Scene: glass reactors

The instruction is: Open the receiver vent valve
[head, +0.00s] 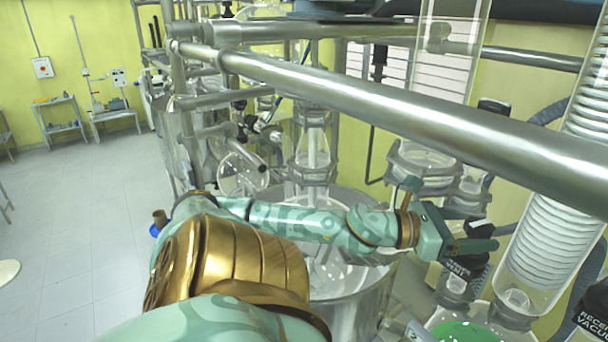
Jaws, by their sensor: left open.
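Just under the lower finger is a black valve part with white lettering ending in VENT (458,271), on a glass fitting. The finger and gripper body partly cover it, so the first word and the handle's position cannot be read. I cannot tell whether the finger touches it. My right gripper is not in view.
A thick steel rail (400,115) runs diagonally above my arm. A coiled glass condenser (550,235) stands close right of the gripper. A black RECEIVER VACUUM label (592,322) is at the lower right. A large glass vessel (345,305) lies below the forearm. Open floor (80,215) is at left.

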